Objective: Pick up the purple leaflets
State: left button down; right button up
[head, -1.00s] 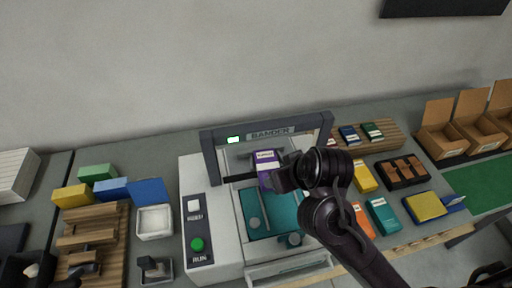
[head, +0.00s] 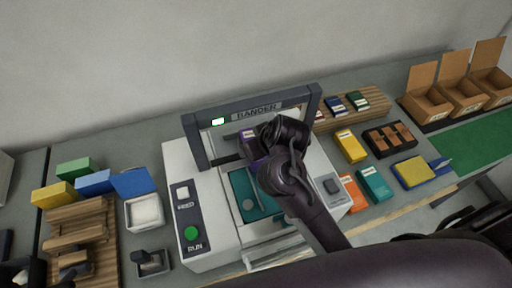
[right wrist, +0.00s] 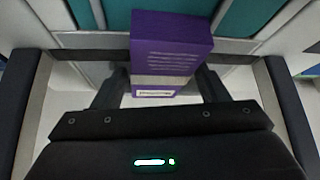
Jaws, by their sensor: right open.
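The purple leaflets (head: 249,140) form a block with a pale band, inside the frame of the banding machine (head: 258,112). In the head view my right arm hides much of the block. In the right wrist view the block of purple leaflets (right wrist: 172,45) stands between the two fingers of my right gripper (right wrist: 160,88). The jaws are open, one finger on each side of the block. I cannot tell whether either finger touches it. My left gripper is not in view.
The machine's arch surrounds the right gripper closely. A panel with a green button (head: 191,233) is on its left. Yellow (head: 350,146), orange (head: 354,192) and teal (head: 374,184) packs lie to the right. Open cardboard boxes (head: 428,105) stand at the far right.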

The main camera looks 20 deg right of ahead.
jog(key=shift+f, duration=0.15)
jog(key=c, duration=0.7)
jog(key=shift+c, duration=0.6)
